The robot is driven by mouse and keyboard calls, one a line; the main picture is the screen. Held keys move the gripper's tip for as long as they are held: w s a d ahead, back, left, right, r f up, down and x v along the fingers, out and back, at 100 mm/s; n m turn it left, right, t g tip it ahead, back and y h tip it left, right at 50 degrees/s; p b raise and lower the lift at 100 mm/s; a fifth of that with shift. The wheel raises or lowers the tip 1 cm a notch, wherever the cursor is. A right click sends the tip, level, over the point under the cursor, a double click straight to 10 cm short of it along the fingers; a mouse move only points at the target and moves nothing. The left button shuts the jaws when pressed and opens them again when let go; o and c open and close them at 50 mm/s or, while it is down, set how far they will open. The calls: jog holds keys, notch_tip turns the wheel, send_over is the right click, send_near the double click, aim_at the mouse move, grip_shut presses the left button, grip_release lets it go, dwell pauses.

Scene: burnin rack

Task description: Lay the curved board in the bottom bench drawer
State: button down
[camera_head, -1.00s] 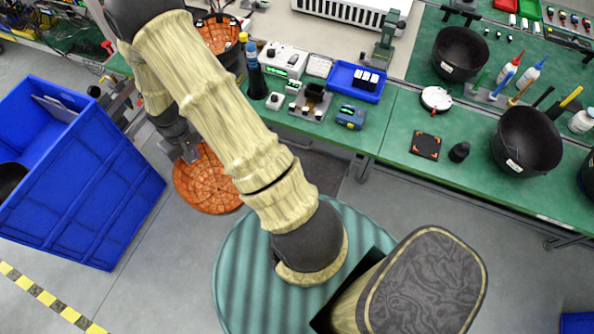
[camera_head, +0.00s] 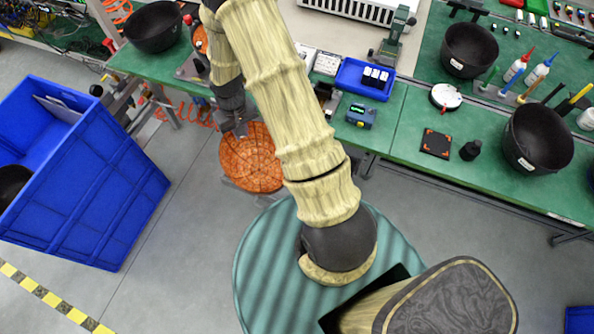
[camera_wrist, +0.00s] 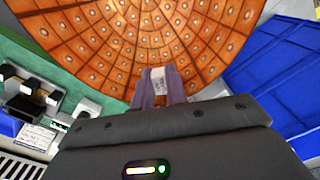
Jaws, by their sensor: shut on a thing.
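The curved board (camera_head: 252,160), a round orange-brown dish of many small tiles with dots, hangs beside the green bench, above the grey floor. My gripper (camera_head: 238,124) is shut on its bench-side edge. In the wrist view, the board (camera_wrist: 150,40) fills the upper middle, and my fingers (camera_wrist: 160,85) close on its near rim with a pale label between them. The bottom bench drawer cannot be made out; my arm and the bench top cover much of the area under the bench.
The green bench (camera_head: 400,125) carries black bowls (camera_head: 470,50), a blue tray (camera_head: 364,80) and small devices. A large blue bin (camera_head: 85,190) stands on the floor at left. Grey floor between the bin and my base is clear.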

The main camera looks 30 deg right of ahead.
aim_at(231, 159)
jog(key=shift+s+a+f+n+b, duration=0.15)
jog(key=shift+a+f+n+b, duration=0.15)
jog(key=shift+f+n+b, duration=0.25)
jog(key=s+a+f+n+b, duration=0.1)
jog(key=f+n+b, duration=0.1)
jog(key=n+b, duration=0.1)
jog(key=s+a+f+n+b, duration=0.1)
jog(key=a+f+n+b, duration=0.1)
jog(key=n+b, duration=0.1)
jog(key=s+a+f+n+b, duration=0.1)
jog(key=a+f+n+b, duration=0.1)
jog(key=f+n, duration=0.1)
jog(key=shift+s+a+f+n+b, duration=0.1)
jog(key=shift+s+a+n+b, duration=0.1)
jog(key=shift+n+b, duration=0.4)
jog(key=s+a+f+n+b, duration=0.5)
jog(key=f+n+b, duration=0.2)
jog(key=n, duration=0.7)
jog(key=shift+a+f+b, duration=0.2)
jog(key=shift+f+b, duration=0.1)
jog(key=shift+b, duration=0.65)
jog(key=w+d+f, duration=0.5)
jog(key=w+d, duration=0.1)
jog(key=d, duration=0.2)
jog(key=shift+f, duration=0.1)
